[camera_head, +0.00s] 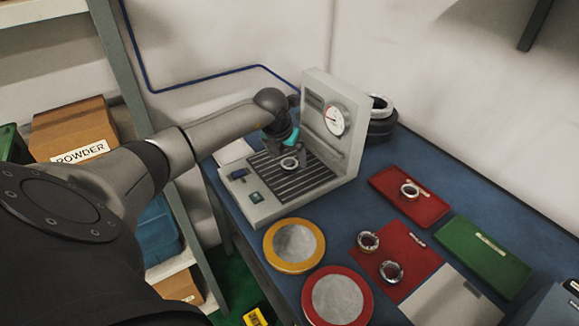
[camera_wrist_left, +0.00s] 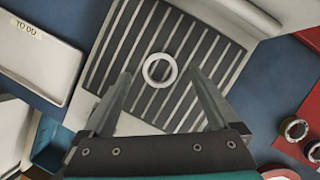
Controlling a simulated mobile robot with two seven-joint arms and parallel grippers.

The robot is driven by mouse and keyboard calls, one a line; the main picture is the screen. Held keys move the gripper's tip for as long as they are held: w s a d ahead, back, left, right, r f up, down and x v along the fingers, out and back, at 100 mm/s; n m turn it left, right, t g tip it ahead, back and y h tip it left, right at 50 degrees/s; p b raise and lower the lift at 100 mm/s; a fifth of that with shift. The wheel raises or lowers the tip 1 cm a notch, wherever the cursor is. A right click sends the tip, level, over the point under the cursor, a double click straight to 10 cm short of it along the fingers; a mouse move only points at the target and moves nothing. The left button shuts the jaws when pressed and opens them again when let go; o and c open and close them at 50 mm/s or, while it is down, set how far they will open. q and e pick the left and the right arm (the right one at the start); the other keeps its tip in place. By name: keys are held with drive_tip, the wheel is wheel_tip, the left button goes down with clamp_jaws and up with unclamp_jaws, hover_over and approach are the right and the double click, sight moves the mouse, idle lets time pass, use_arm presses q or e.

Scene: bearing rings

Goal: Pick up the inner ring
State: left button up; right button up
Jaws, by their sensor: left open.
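A small pale metal ring (camera_head: 289,166) lies flat on the dark ribbed plate of the gauge stand. It also shows in the left wrist view (camera_wrist_left: 147,72), with its open hole facing up. My left gripper (camera_head: 284,146) is just above this ring, pointing down. In the left wrist view its open fingers (camera_wrist_left: 160,76) stand on either side of the ring in the picture, with nothing between them. Other rings lie on the red mat (camera_head: 365,262) and in the red tray (camera_head: 394,181). Which ring is the inner one is not marked. My right gripper is not in view.
The gauge stand (camera_head: 350,160) rises with its dial close beside my left gripper. A black stack with a light ring (camera_head: 381,124) stands behind it. Yellow (camera_head: 275,264) and red (camera_head: 310,299) round dishes and a green tray (camera_head: 470,268) are on the blue bench.

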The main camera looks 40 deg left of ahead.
use_arm(q)
drive_tip(key=shift+x, duration=0.9)
clamp_jaws()
drive_tip(key=shift+r, duration=0.1)
wheel_tip(320, 180, up, 20)
drive_tip(key=p, duration=0.2)
drive_tip(key=shift+p, duration=0.35)
